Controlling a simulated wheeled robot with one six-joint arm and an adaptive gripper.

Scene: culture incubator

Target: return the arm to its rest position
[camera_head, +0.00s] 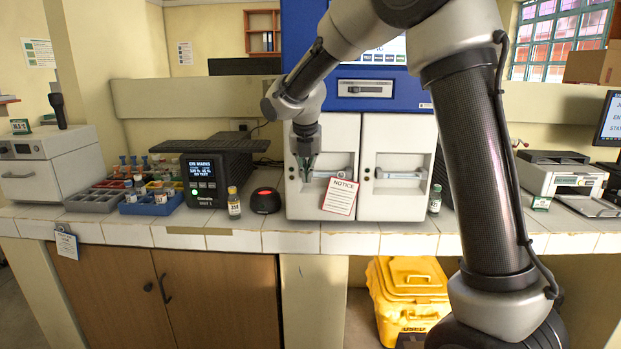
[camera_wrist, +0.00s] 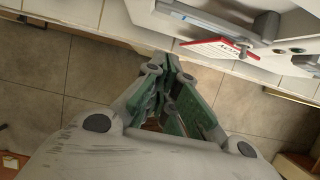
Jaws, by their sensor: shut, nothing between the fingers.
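My gripper (camera_head: 305,172) hangs pointing down in front of the left door of the white and blue incubator (camera_head: 384,145) in the head view. In the wrist view my gripper (camera_wrist: 172,110) shows its green-padded fingers drawn together with nothing between them. My arm reaches from the lower right up and over toward the incubator. Both incubator doors look shut. The left door handle (camera_head: 335,173) is just right of my gripper; I cannot tell whether they touch.
A red-edged notice (camera_head: 340,196) hangs on the left door. A small bottle (camera_head: 234,203) and a black round device (camera_head: 265,201) stand on the white counter (camera_head: 290,238) to the left. A yellow bin (camera_head: 408,290) is below. Open floor (camera_wrist: 60,70) shows under the wrist.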

